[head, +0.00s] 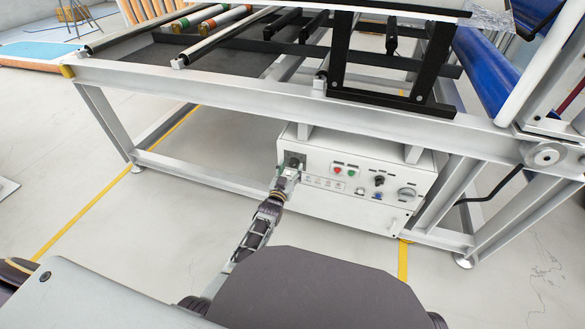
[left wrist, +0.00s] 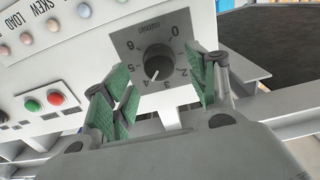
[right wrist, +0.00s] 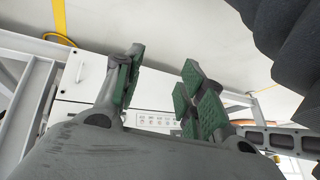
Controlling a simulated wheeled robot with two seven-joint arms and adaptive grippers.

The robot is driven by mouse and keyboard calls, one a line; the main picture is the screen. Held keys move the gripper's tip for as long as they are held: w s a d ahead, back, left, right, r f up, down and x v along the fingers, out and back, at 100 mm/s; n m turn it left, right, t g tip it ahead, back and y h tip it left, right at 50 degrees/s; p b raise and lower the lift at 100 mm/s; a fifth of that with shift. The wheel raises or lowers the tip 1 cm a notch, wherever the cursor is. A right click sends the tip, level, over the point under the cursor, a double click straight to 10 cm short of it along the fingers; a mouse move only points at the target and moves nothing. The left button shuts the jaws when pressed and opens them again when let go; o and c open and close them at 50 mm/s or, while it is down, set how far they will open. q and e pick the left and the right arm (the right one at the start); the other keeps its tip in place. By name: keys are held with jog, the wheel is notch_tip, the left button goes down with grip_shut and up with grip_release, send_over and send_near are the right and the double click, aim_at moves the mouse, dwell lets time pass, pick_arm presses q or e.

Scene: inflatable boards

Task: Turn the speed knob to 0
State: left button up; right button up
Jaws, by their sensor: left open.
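The speed knob (left wrist: 158,62) is a round black knob on a grey dial plate marked with numbers and m/min. The picture is upside down there. Its white pointer mark faces the high-number side of the scale, away from 0; the exact number is hard to tell. My left gripper (left wrist: 160,74) is open, one green-padded finger on each side of the knob; contact is not clear. In the head view my left gripper (head: 287,180) is at the left end of the white control box (head: 340,175) and partly hides the knob. My right gripper (right wrist: 163,75) is open and empty.
The box also carries red and green buttons (left wrist: 45,102), a black selector (head: 379,181) and a grey rotary switch (head: 407,194). A grey steel frame (head: 230,90) stands over the box. Its legs flank the box. The floor in front is clear.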

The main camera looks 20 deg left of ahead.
pick_arm(q)
jog(key=shift+w, duration=0.7)
jog(key=shift+w+b, duration=0.45)
jog(key=shift+w, duration=0.1)
pick_arm(e)
jog(key=f, duration=0.3)
jog(key=shift+s+a, duration=0.15)
jog(key=shift+s, duration=0.1)
jog(key=shift+w+r, duration=0.1)
jog(key=shift+r, duration=0.05)
pick_arm(q)
jog(key=c, duration=1)
pick_arm(e)
jog(key=shift+w+r, duration=0.1)
pick_arm(q)
jog(key=shift+n, duration=0.3)
pick_arm(e)
jog(key=shift+r, duration=0.15)
